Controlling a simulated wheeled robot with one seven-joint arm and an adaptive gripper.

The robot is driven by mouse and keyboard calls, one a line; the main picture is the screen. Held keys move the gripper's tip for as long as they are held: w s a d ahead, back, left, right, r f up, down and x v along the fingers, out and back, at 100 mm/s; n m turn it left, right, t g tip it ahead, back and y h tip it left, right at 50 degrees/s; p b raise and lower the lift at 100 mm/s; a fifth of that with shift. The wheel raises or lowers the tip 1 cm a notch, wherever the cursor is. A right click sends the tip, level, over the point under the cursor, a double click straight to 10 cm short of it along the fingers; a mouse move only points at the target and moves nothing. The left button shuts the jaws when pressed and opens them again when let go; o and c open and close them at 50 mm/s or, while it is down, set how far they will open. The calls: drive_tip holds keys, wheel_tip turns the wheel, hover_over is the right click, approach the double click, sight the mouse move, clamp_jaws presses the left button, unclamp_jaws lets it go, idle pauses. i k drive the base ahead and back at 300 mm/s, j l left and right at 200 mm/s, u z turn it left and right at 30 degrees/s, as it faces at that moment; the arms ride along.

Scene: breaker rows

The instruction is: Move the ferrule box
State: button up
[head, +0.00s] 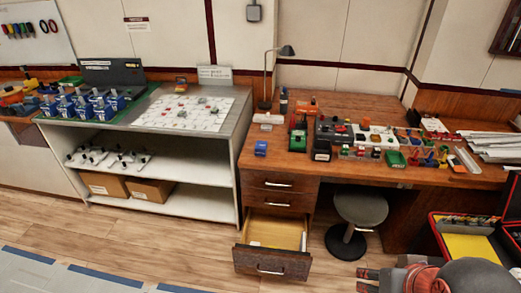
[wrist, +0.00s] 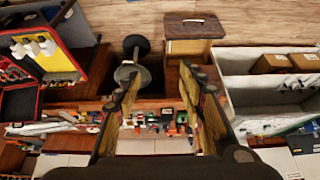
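I cannot tell for sure which item is the ferrule box; no label on the small boxes is readable.
The desk's bottom drawer (head: 272,262) is pulled out. A round stool (head: 360,210) stands beside it. A red-edged case with a yellow panel (head: 470,247) is at the right. A shelf unit (head: 190,201) stands left of the desk. The floor in front is largely clear.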

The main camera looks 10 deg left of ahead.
sight(260, 149)
drive_tip(key=i+j+z, duration=0.1)
drive_tip(key=i+j, duration=0.45)
drive_tip(key=j, duration=0.2)
drive_tip(key=i+j+z, duration=0.15)
drive_tip(key=j, duration=0.25)
drive_tip(key=i+j, duration=0.35)
drive_tip(key=i+j+z, duration=0.15)
drive_tip(key=j, duration=0.35)
drive_tip(key=i, duration=0.1)
